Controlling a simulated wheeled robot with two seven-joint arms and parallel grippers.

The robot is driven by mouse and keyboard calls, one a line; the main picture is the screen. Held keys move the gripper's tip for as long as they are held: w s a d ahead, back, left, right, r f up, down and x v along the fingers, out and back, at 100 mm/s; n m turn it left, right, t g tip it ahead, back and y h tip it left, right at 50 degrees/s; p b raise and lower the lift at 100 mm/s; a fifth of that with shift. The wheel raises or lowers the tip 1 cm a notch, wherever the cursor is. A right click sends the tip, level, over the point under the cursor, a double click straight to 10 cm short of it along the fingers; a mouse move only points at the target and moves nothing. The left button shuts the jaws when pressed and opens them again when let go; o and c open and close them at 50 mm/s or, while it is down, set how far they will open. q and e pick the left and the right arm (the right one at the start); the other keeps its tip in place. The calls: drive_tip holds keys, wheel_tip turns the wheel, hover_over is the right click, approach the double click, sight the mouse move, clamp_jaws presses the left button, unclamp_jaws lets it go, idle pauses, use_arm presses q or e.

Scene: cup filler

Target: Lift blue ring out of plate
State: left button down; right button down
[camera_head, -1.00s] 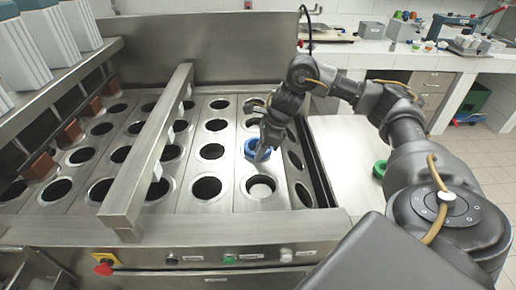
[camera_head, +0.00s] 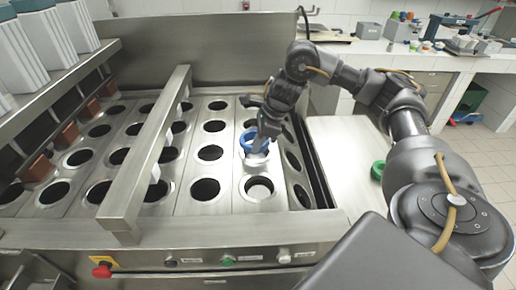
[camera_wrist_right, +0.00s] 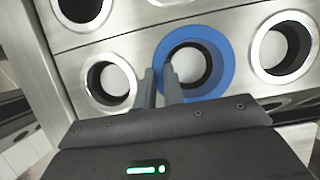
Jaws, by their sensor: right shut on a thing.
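In the right wrist view the gripper (camera_wrist_right: 160,88) has one finger on each side of the wall of the blue ring (camera_wrist_right: 227,62), and a hole with a pale bottom shows through the ring. The fingers partly hide the ring in the head view. My left gripper is not in view.
A steel crossbar (camera_head: 150,150) runs over the plate to the left. A green ring (camera_head: 377,170) lies on the bare steel surface (camera_head: 345,150) at the right. A control panel with a red knob (camera_head: 102,271) is at the front. White containers (camera_head: 40,40) stand at the upper left.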

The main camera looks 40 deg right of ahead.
drive_tip(key=s+a+r, duration=0.8)
drive_tip(key=a+r, duration=0.1)
drive_tip(key=a, duration=0.1)
drive_tip(key=shift+a, duration=0.35)
